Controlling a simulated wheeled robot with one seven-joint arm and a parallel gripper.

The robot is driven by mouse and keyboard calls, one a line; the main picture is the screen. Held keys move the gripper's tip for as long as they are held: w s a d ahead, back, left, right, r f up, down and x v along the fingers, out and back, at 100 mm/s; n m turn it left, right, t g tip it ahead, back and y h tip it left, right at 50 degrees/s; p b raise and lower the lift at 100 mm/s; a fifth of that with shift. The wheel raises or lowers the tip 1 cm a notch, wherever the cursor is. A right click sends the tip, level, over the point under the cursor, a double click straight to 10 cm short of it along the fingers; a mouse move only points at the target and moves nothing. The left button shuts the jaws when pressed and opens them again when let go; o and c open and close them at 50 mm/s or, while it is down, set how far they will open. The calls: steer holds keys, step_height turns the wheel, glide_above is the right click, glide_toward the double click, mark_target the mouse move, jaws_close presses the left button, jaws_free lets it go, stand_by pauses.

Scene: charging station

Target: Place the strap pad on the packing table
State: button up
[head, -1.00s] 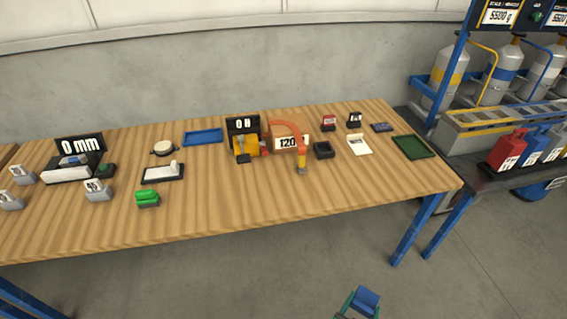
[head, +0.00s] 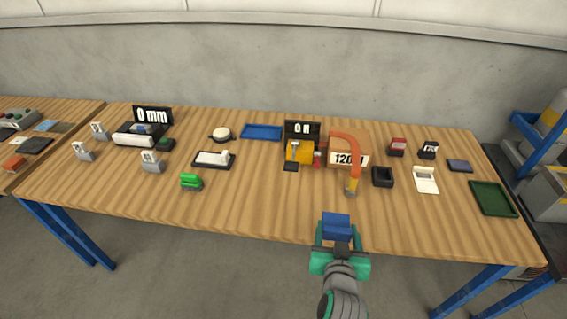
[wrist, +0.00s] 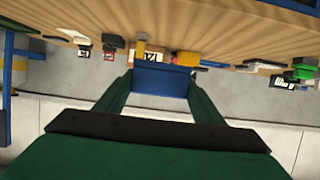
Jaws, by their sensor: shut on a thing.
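My gripper (head: 338,240) is shut on a blue block-like pad, which I take to be the strap pad (head: 336,222). The pad also shows in the wrist view (wrist: 162,82), between the two green fingers. The packing table, which I take to be the long wooden table (head: 265,212), has a bare strip along its front. In the head view the pad overlaps the table's front edge; whether it touches the top cannot be told.
An orange curved-arm device (head: 350,165) with a 120 label stands behind the pad. A black open box (head: 382,177), a white card (head: 425,180) and a green tray (head: 493,198) lie to the right. A green block (head: 191,182) sits left.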

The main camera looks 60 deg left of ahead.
mark_target(349, 219)
steer(key=shift+w+a, duration=0.3)
steer(key=shift+w, duration=0.1)
steer(key=w+a+f, duration=0.1)
steer(key=w, duration=0.1)
steer(key=w+a+f, duration=0.1)
steer(key=w, duration=0.2)
steer(key=w+a+f, duration=0.1)
steer(key=w, duration=0.1)
steer(key=shift+w+f, duration=0.15)
steer(key=shift+f, duration=0.25)
steer(key=w+f, duration=0.2)
steer(key=w+a+f, duration=0.1)
steer(key=f, duration=0.2)
steer(key=shift+w+a, duration=0.2)
steer(key=shift+w, duration=0.2)
steer(key=shift+w+a+f, duration=0.2)
steer(key=shift+w+f, duration=0.25)
steer(key=shift+f, duration=1.55)
steer(key=shift+f, duration=0.1)
steer(key=o, duration=1)
steer(key=shift+o, duration=0.2)
